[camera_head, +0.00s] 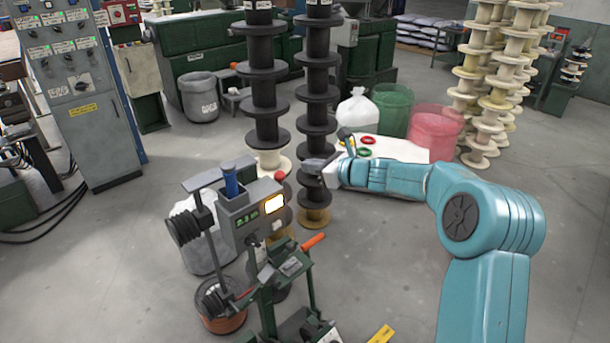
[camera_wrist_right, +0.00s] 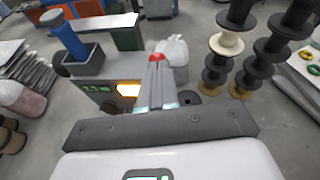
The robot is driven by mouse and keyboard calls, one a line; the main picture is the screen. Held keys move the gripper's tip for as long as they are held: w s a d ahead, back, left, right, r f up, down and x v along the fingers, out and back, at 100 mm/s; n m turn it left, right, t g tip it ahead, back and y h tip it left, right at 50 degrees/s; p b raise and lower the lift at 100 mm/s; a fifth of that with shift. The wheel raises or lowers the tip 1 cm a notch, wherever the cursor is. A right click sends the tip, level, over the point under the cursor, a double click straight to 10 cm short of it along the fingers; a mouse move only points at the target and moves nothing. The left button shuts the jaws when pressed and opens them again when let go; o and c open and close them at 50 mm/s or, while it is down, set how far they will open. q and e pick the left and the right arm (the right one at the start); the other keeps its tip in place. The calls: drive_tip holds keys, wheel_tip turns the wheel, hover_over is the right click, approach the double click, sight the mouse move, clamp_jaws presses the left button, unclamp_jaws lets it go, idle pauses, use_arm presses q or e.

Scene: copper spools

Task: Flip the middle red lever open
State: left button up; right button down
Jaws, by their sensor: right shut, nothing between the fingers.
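The grey-green machine (camera_head: 252,210) stands left of centre in the head view. An orange-red lever handle (camera_head: 313,242) sticks out to its right, pointing up and right. A thinner red lever (camera_head: 245,294) shows at its lower left. I cannot tell which one is the middle lever. My right gripper (camera_head: 314,165) is shut and empty, in the air up and to the right of the machine, apart from the levers. In the right wrist view its closed fingers (camera_wrist_right: 157,80) overlap the machine's box with the lit screen (camera_wrist_right: 129,89). No lever shows clearly there. My left gripper is not in view.
Tall black spool stacks (camera_head: 318,100) stand behind the machine, close to my right gripper. A white table (camera_head: 400,148) with red and green rings is behind my right arm. Open floor lies front left.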

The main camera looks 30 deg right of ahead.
drive_tip(key=shift+s+d+r, duration=0.25)
drive_tip(key=shift+s+r, duration=0.35)
drive_tip(key=shift+r, duration=0.35)
drive_tip(key=shift+s+d+r, duration=0.2)
drive_tip(key=shift+s+r, duration=0.4)
drive_tip(key=shift+r, duration=0.35)
